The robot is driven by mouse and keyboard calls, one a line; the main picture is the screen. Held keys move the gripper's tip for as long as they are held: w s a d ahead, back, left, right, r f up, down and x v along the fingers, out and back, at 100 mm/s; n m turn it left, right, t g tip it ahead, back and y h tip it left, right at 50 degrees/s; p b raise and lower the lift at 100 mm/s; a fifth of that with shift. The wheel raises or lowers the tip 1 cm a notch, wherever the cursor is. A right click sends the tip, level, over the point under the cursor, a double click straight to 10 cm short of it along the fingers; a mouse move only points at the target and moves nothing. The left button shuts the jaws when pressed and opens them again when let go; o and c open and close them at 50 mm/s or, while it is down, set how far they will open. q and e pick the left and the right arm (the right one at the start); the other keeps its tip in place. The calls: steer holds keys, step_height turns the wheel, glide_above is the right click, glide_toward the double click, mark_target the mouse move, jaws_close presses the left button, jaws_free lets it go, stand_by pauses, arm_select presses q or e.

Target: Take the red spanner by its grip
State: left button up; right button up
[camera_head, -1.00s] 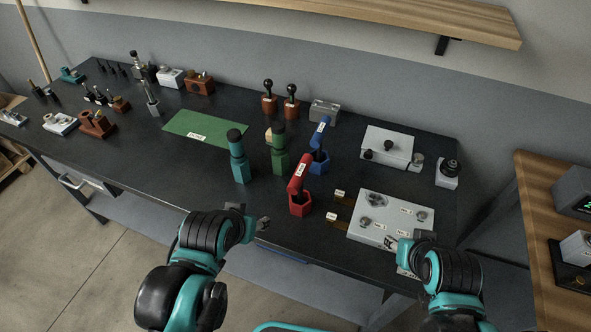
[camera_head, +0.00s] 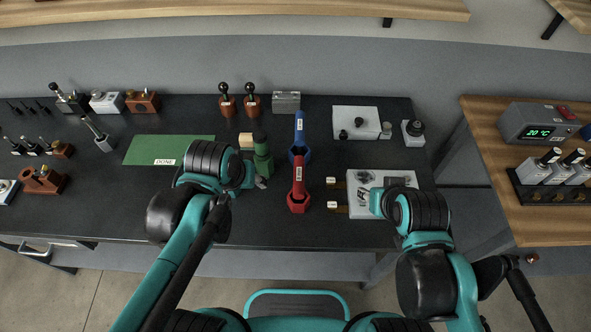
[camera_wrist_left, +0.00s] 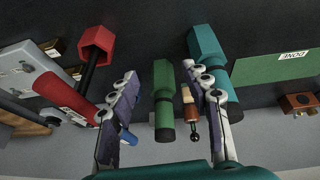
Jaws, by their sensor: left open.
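The red spanner (camera_head: 299,174) stands near the table's front, with a white label on its grip and a hexagonal foot. It also shows at the left of the left wrist view (camera_wrist_left: 97,42). My left gripper (camera_head: 262,183) is open and empty, to the left of the red spanner and apart from it. In the left wrist view its spread fingers (camera_wrist_left: 163,82) frame the green tool (camera_wrist_left: 164,120) behind them. My right gripper (camera_head: 363,196) is over the light grey plate, right of the red spanner; its jaws are too small to read.
The blue spanner (camera_head: 300,127) stands just behind the red one. The green tool shows close by my left gripper (camera_head: 262,150). A teal tool (camera_wrist_left: 208,45) is hidden by my left arm in the head view. The grey plate (camera_head: 408,180) lies right; a green mat (camera_head: 145,147) lies left.

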mark_target(299, 174)
arm_select(q)
steer(key=w+d+r+g+p, duration=0.1)
steer(key=d+r+p, duration=0.1)
steer(key=d+p, duration=0.2)
steer(key=w+d+r+g+p, duration=0.1)
steer(key=d+r+g+p, duration=0.1)
steer(key=p, duration=0.3)
steer(key=w+d+r+g+p, duration=0.1)
steer(key=d+r+p, duration=0.2)
steer(key=d+p, duration=0.1)
steer(key=shift+w+d+y, duration=0.15)
steer(key=shift+d+y, duration=0.15)
steer(key=shift+d, duration=0.5)
steer(key=shift+d+f+g, duration=0.1)
steer(key=shift+d+g, duration=0.15)
steer(key=shift+g, duration=0.05)
steer(key=f, duration=0.2)
steer(key=f+b, duration=0.1)
steer(key=f, duration=0.2)
steer(key=s+f, duration=0.1)
steer(key=f, duration=0.2)
steer(key=shift+d+b, duration=0.15)
steer(key=shift+b, duration=0.2)
jaws_close()
